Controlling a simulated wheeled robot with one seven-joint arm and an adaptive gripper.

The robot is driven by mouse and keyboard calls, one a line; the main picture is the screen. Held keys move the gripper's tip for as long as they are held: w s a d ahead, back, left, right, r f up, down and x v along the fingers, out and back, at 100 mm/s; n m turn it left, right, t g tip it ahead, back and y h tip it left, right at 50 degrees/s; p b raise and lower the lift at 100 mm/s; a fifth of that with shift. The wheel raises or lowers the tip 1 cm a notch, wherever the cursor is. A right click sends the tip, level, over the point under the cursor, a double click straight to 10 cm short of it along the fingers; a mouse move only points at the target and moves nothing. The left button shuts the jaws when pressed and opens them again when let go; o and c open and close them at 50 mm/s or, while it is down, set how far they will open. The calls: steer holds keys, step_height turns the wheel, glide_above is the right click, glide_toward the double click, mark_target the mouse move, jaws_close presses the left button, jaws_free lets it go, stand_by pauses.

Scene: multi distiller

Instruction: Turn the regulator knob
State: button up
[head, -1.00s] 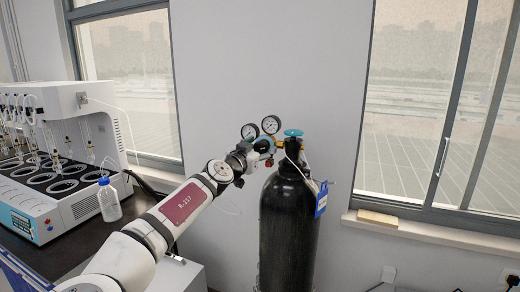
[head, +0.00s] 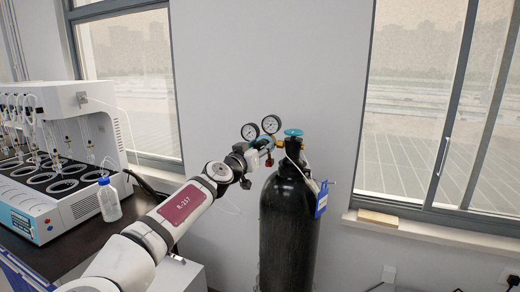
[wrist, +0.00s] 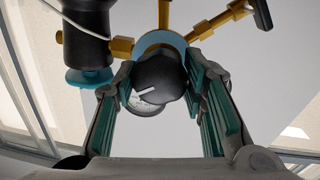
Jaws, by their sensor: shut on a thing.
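The regulator knob (wrist: 158,78) is black and lobed with a white pointer line, in the middle of the wrist view. My gripper (wrist: 163,88) has its two green-padded fingers on either side of the knob and is shut on it. In the head view my gripper (head: 262,145) reaches the regulator beside the cylinder's top, and the knob is hidden there. Two round gauges, the left gauge (head: 250,131) and the right gauge (head: 271,124), stand above it. The black gas cylinder (head: 288,230) stands upright with a teal valve handwheel (head: 293,132) on top.
A blue tag (head: 321,200) hangs on the cylinder's right side. A white distiller (head: 60,150) and a clear bottle (head: 109,200) stand on the dark bench at left. Brass fittings (wrist: 215,22) lie close to the fingers. The wall behind is bare.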

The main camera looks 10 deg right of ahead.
steer(key=n, duration=0.4)
steer(key=shift+n+p, duration=0.3)
steer(key=shift+n, duration=0.1)
steer(key=n+p, duration=0.1)
steer(key=n, duration=0.4)
steer(key=shift+a+t, duration=0.1)
steer(key=shift+t, duration=0.2)
steer(key=shift+f, duration=0.1)
steer(key=o, duration=1.2)
steer(key=shift+c, duration=0.2)
steer(key=v, duration=1.2)
